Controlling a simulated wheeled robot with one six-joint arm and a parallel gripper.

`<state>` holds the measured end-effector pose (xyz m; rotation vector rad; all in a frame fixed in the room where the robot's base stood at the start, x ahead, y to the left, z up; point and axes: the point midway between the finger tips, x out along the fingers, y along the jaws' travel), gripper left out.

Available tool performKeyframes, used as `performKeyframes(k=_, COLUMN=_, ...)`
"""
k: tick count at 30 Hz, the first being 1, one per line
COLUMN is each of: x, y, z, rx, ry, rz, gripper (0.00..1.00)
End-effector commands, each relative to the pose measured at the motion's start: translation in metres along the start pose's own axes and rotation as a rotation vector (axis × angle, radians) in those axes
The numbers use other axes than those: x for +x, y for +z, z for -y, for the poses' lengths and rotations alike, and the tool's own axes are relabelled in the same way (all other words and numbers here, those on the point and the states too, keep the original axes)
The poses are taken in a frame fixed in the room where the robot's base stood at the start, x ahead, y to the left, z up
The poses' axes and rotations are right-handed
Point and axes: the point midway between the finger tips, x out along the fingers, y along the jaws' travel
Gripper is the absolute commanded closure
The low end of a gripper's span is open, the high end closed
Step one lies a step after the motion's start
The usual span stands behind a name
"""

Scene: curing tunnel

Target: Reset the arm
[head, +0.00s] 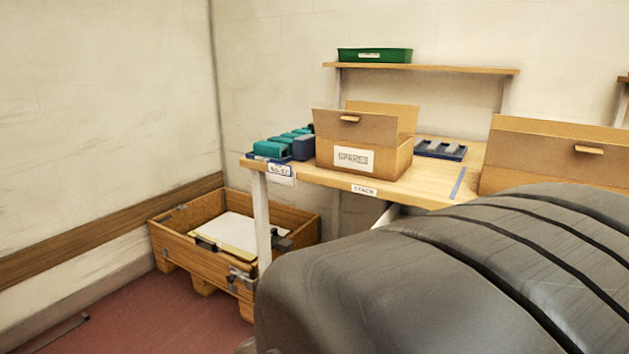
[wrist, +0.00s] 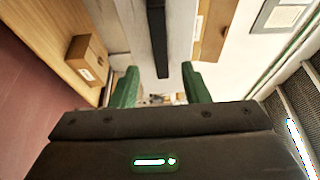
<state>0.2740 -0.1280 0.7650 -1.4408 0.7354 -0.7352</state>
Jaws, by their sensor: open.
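My gripper (wrist: 158,88) shows in the wrist view. Its two green fingers stand apart with nothing visible between them, so it is open and empty. Behind the fingers is the dark gripper body with a lit green strip. In the head view a large dark grey rounded part of my arm fills the lower right, and the gripper itself is not seen there.
A wooden table (head: 433,192) holds a cardboard box (head: 390,160), teal blocks (head: 271,147) and a blue tray (head: 441,150). Another cardboard box (head: 520,178) is at right. A green bin (head: 374,55) sits on a shelf (head: 430,69). A wooden crate (head: 200,262) stands on the floor.

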Motion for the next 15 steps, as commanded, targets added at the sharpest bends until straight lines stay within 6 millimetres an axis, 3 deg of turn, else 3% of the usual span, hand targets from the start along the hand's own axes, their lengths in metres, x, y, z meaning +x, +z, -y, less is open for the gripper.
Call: performKeyframes(k=15, x=0.034, y=-0.001, z=0.000, rx=-0.002, ry=0.000, rz=-0.004, gripper=0.58)
